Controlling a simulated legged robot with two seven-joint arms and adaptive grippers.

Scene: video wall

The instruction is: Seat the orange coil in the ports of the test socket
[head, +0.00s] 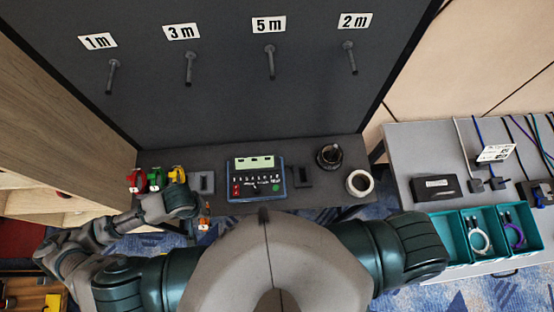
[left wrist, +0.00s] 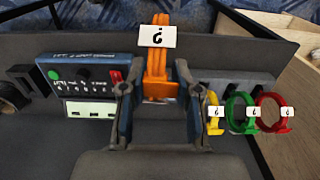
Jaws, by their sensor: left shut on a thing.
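The orange coil (left wrist: 156,67) with a white "?" tag is between the fingers of my left gripper (left wrist: 158,92), which is shut on its orange connector end. In the head view the coil (head: 205,224) shows only partly below my left wrist, at the shelf's front edge. The blue tester box (head: 256,182) stands on the shelf to its right, with a pale strip of dark ports at the back; it also shows in the left wrist view (left wrist: 80,78), left of the gripper. I cannot tell whether this box is the test socket. My right gripper is out of view.
Red (left wrist: 270,112), green (left wrist: 241,112) and yellow (left wrist: 214,112) coils hang beside the gripper. Dark blocks (head: 203,183) (head: 303,176) flank the tester. A black round item (head: 329,157) and white tape roll (head: 360,183) stand right. Pegs with length labels line the wall.

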